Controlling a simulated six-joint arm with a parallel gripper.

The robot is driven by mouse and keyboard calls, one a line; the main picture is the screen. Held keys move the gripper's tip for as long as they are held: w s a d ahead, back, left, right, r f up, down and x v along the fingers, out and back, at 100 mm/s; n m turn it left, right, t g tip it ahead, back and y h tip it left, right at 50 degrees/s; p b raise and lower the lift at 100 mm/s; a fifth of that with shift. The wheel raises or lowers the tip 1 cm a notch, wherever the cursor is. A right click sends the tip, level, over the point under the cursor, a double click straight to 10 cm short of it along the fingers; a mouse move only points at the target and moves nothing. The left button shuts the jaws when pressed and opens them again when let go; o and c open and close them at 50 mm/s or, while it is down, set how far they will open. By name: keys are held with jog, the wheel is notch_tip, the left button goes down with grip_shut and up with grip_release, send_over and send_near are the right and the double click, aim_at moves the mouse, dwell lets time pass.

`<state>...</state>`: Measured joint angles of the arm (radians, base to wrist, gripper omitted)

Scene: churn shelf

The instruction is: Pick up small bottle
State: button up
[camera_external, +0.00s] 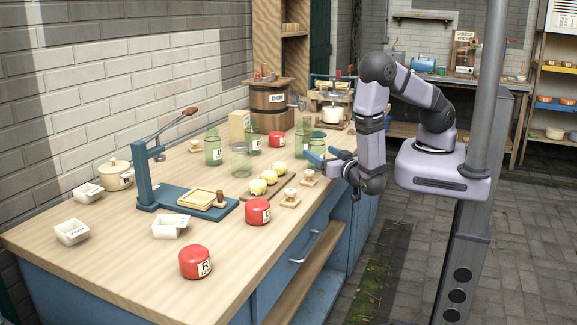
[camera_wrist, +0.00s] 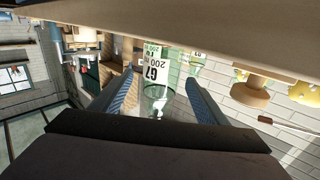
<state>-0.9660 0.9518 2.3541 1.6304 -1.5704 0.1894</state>
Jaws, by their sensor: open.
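Several pale green glass bottles with white labels stand on the wooden bench in the external view: one at left (camera_external: 213,150), one farther back (camera_external: 254,140) and one at right (camera_external: 301,142) close to my gripper. I cannot tell which is the small bottle. My gripper (camera_external: 317,155) is open, its blue fingers pointing left over the bench's right side. In the wrist view, a labelled green bottle (camera_wrist: 154,55) shows beyond the gap between my open fingers (camera_wrist: 160,77), with a clear glass rim (camera_wrist: 157,95) nearer. Nothing is visibly held.
A clear jar (camera_external: 240,161), yellow balls (camera_external: 257,187), small wooden stands (camera_external: 290,197) and red tins (camera_external: 258,211) stand left of and in front of my gripper. A wooden churn (camera_external: 271,104) stands behind. A blue press (camera_external: 180,195) is farther left.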

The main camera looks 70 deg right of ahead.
aim_at(311, 149)
jog(key=shift+s+a+f, duration=0.15)
jog(key=shift+s+f, duration=0.05)
jog(key=shift+f, duration=0.15)
jog(key=shift+p+x, duration=0.7)
jog(key=shift+x, duration=1)
jog(key=shift+p+x, duration=0.8)
jog(key=shift+x, duration=1.2)
jog(key=shift+w, duration=0.1)
jog(key=c, duration=1.3)
